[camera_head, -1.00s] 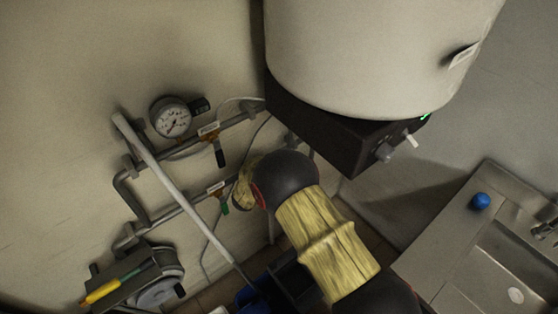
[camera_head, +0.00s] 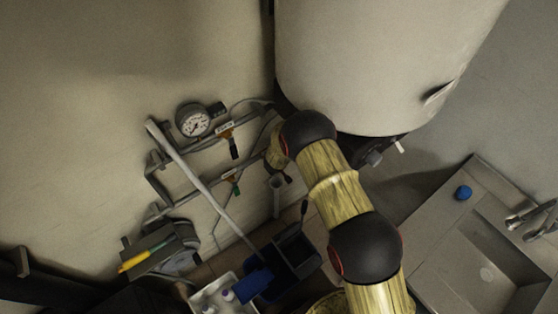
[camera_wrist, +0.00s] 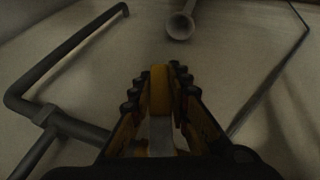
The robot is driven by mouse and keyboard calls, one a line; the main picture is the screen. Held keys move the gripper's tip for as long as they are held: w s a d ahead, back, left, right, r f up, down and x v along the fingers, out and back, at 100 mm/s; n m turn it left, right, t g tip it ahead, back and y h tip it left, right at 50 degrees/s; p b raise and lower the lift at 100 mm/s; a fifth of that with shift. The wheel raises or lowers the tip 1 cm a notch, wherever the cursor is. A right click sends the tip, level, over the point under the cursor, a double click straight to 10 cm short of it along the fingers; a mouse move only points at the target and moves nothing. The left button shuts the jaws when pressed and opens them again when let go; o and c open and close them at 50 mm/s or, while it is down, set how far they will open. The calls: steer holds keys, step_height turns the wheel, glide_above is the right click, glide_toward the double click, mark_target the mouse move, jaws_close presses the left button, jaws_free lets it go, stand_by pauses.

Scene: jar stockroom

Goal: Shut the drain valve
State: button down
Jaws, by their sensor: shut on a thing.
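In the wrist view my gripper (camera_wrist: 160,92) is shut on a narrow yellow-orange piece (camera_wrist: 160,85), like a lever handle, standing upright between the dark ribbed finger pads. I cannot tell from its visible part which valve it belongs to. In the head view my arm hides the gripper and what it holds. Two levers show on the wall pipes there: a dark-handled valve (camera_head: 234,150) with an orange body and white tag, and a green-handled valve (camera_head: 237,188) below it. Both are left of my arm and apart from it.
A pressure gauge (camera_head: 194,121) sits above the pipes. A large white tank (camera_head: 380,65) hangs right of my wrist. A grey funnel (camera_wrist: 180,26) lies just beyond the fingers. Below stand a dark bin (camera_head: 290,258) and a white crate (camera_head: 205,295). A sink (camera_head: 480,265) is at right.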

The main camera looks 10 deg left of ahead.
steer(key=shift+s+a+g+y+p, duration=0.2)
steer(key=shift+g+y+p, duration=0.1)
steer(key=shift+p, duration=0.1)
steer(key=shift+f, duration=0.15)
steer(key=c, duration=1.7)
jaws_free()
steer(key=v, duration=1.2)
